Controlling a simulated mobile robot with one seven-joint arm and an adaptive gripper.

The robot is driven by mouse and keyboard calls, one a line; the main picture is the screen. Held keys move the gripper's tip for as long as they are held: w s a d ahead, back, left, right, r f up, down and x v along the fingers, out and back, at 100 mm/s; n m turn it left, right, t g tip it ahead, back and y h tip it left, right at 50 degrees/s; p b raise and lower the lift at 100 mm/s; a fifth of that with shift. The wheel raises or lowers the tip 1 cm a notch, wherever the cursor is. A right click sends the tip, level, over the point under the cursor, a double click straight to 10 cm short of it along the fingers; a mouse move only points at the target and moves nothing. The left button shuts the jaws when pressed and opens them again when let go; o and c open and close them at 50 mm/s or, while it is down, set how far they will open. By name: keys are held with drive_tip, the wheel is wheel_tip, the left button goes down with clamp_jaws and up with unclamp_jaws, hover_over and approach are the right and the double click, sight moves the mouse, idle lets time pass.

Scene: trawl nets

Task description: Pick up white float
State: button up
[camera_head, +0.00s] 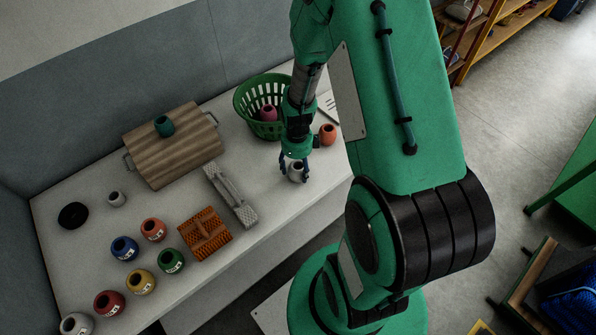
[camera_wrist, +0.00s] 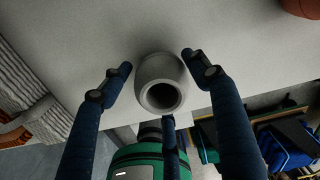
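A white float (camera_head: 296,172) with a dark round hole stands on the pale table near its front edge. In the wrist view the white float (camera_wrist: 160,82) sits between the fingertips of my gripper (camera_wrist: 157,66). My gripper (camera_head: 294,158) is lowered over it, blue fingers spread, one on each side and a third below in the wrist view. A small gap shows at the left finger; contact at the right one is hard to tell. The fingers partly hide the float in the head view. Other whitish floats are at the table's left (camera_head: 116,199) and lower left corner (camera_head: 76,324).
A green basket (camera_head: 245,92) with a pink float stands behind my gripper. An orange float (camera_head: 327,134) is close on the right. A wooden board (camera_head: 160,160), grey netting tool (camera_head: 232,196), orange brush (camera_head: 205,233) and several coloured floats lie left.

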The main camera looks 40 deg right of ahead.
sight(298, 164)
drive_tip(key=c, duration=0.6)
drive_tip(key=shift+r, duration=0.1)
drive_tip(key=shift+r, duration=0.45)
drive_tip(key=r, duration=0.1)
drive_tip(key=p, duration=0.1)
drive_tip(key=r, duration=0.1)
drive_tip(key=shift+s+a+r, duration=0.1)
drive_tip(key=shift+s+r, duration=0.15)
drive_tip(key=shift+r, duration=0.1)
drive_tip(key=s+a+p, duration=0.1)
drive_tip(key=s+a, duration=0.2)
drive_tip(key=s, duration=0.4)
drive_tip(key=s+a+r+p, duration=0.1)
drive_tip(key=s+a, duration=0.2)
drive_tip(key=s, duration=0.4)
drive_tip(key=shift+s, duration=0.15)
drive_tip(key=shift+r, duration=0.1)
